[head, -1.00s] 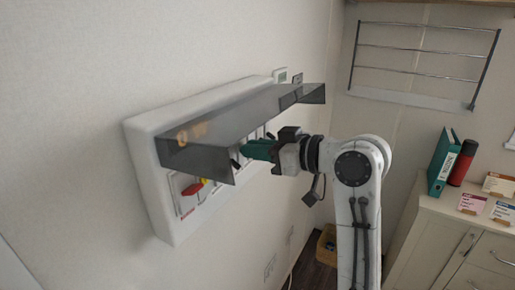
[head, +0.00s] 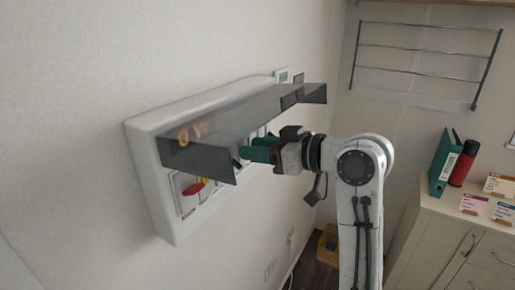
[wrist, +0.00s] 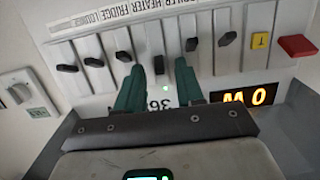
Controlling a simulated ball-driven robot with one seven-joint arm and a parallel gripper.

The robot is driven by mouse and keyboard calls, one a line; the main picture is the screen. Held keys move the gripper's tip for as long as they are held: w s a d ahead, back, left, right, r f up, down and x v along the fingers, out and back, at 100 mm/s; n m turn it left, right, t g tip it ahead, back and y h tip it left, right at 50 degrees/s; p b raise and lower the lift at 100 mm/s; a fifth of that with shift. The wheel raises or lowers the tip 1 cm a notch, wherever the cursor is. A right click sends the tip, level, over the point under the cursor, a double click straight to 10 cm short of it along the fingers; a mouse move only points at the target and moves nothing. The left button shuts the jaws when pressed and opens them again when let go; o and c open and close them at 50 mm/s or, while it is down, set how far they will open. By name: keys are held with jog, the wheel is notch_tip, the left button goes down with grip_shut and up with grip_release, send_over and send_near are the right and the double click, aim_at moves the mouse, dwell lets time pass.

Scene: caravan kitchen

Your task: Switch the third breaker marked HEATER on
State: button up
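The white breaker panel (head: 143,176) is on the wall, with a smoky cover (head: 205,155) raised above its front. In the wrist view, a row of black levers runs across it. The third lever from the red switch, the HEATER breaker (wrist: 158,64), sits lower in the picture than its neighbours. My gripper (wrist: 158,75) is open at the panel, one green finger on each side of that lever. The gap between fingers and lever looks clear; contact cannot be told. In the head view my gripper (head: 256,150) reaches under the cover, which hides part of the panel.
Neighbouring levers (wrist: 124,56) and (wrist: 191,44) stand close to the fingertips. A yellow button (wrist: 261,40) and red switch (wrist: 297,45) are at the row's end. An orange display (wrist: 247,96) reads 0 W upside down. A cabinet (head: 440,225) stands at right.

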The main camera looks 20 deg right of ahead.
jog(key=b+v, duration=0.2)
jog(key=v, duration=0.8)
jog(key=shift+s+d+b, duration=0.15)
jog(key=shift+s+b, duration=0.05)
jog(key=shift+b, duration=0.15)
jog(key=s+f+m+g+h+b, duration=0.1)
jog(key=s+f+m+g+h, duration=0.15)
jog(key=f, duration=1.15)
jog(key=s+f+m+g+h, duration=0.2)
jog(key=s+f+m, duration=0.15)
jog(key=f, duration=1.05)
jog(key=s+d+f+m+g+h+b, duration=0.1)
jog(key=s+f+g+h, duration=0.4)
jog(key=s+f, duration=1.5)
jog(key=s+m+g, duration=0.1)
jog(key=s+g, duration=0.1)
jog(key=s, duration=0.2)
jog(key=shift+d, duration=0.25)
jog(key=shift+w+f, duration=0.1)
jog(key=shift+f, duration=0.05)
